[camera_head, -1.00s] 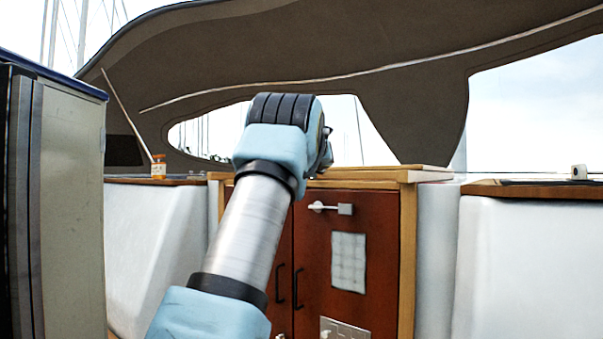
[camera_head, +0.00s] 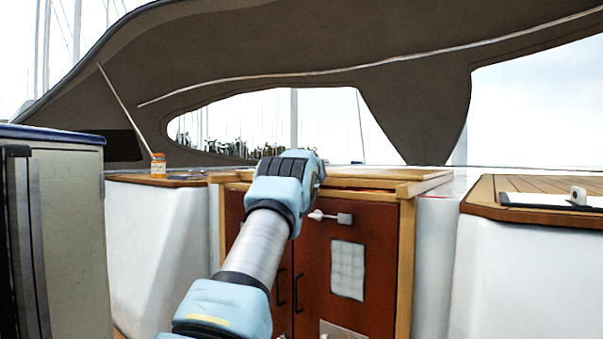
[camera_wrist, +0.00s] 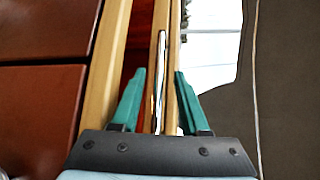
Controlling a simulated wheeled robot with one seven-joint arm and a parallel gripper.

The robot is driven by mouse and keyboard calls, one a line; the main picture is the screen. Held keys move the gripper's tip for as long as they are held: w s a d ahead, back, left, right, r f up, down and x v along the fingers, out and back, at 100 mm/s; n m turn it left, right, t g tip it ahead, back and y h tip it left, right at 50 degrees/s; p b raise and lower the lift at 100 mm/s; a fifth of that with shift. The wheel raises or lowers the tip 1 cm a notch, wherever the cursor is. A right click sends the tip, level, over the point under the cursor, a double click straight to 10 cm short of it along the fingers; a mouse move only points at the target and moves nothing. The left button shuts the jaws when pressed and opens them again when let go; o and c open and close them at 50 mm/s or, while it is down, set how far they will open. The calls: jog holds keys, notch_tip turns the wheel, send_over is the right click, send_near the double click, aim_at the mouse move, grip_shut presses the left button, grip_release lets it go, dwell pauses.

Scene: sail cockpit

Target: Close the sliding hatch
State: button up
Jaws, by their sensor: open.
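The sliding hatch (camera_head: 385,173) looks like a light wooden panel on top of the cabin entrance, above the red-brown doors (camera_head: 371,240). My arm covers part of its front edge. In the wrist view, my gripper (camera_wrist: 160,72) is open, with two teal fingers apart. A narrow wooden edge with a pale strip (camera_wrist: 172,50), seemingly part of the hatch, runs between the fingers. I cannot tell if they touch it. A wooden frame bar (camera_wrist: 103,80) lies left of the fingers, with a dark red gap beside it. In the head view the fingers are hidden behind my wrist.
A grey spray hood (camera_head: 300,60) arches above. An orange-labelled jar (camera_head: 158,166) stands on the left ledge. A clipboard-like dark item (camera_head: 550,201) lies on the right wooden top (camera_head: 485,203). A tall grey cabinet (camera_head: 70,230) stands at the near left.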

jog(key=shift+w+f, duration=0.1)
jog(key=shift+w, duration=0.1)
jog(key=shift+c, duration=0.3)
grip_shut()
dwell(1.1)
